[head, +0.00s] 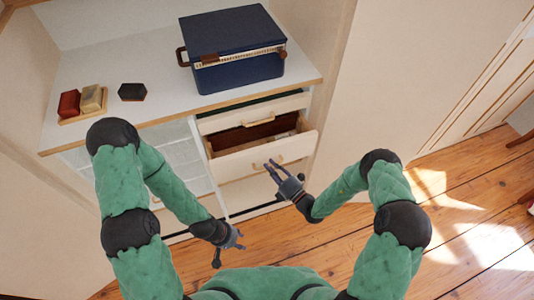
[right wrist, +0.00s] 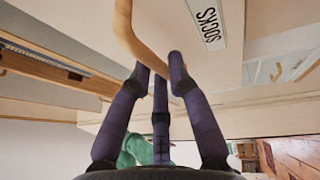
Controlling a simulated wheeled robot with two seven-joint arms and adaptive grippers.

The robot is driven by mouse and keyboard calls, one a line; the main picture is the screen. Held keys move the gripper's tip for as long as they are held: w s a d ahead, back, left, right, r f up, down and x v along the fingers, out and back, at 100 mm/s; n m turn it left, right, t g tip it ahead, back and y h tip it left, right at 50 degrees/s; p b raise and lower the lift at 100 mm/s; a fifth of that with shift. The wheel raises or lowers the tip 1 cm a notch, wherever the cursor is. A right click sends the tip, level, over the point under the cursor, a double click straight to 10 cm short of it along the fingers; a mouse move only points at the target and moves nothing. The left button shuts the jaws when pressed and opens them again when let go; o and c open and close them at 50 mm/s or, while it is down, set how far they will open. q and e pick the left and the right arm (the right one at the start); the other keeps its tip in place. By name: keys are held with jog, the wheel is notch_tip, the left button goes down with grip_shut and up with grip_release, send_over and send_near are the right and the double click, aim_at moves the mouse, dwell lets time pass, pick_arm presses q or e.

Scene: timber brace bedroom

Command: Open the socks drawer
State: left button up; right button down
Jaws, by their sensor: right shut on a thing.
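The socks drawer (head: 259,158) is the second one down in the white cabinet, and it stands partly pulled out, with its inside showing from above. Its front shows in the right wrist view with a SOCKS label (right wrist: 207,22) and a curved wooden handle (right wrist: 129,32). My right gripper (head: 272,167) is at this drawer's front, with its purple fingers shut on the handle; the exact contact is partly hidden. My left gripper (head: 229,245) hangs low in front of the cabinet, away from the drawers, its fingers spread and empty.
A top drawer (head: 245,115) with its own handle sits above, and another drawer front lies below. A dark blue box (head: 232,50), a dark hexagonal item (head: 132,92) and a small tray (head: 84,117) stand on the cabinet top. Wooden floor (head: 450,215) is clear at right.

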jog(key=s+d+p, duration=0.1)
jog(key=s+d, duration=0.1)
jog(key=s, duration=0.5)
jog(key=s+d+p, duration=0.1)
jog(key=s+d, duration=0.2)
jog(key=s, duration=0.5)
jog(key=shift+p, duration=0.4)
jog(key=c, duration=1.1)
grip_release()
jog(key=shift+c, duration=0.2)
jog(key=v, duration=1.1)
jog(key=shift+s+d+f, duration=0.15)
jog(key=shift+s+d, duration=0.05)
jog(key=shift+s, duration=0.15)
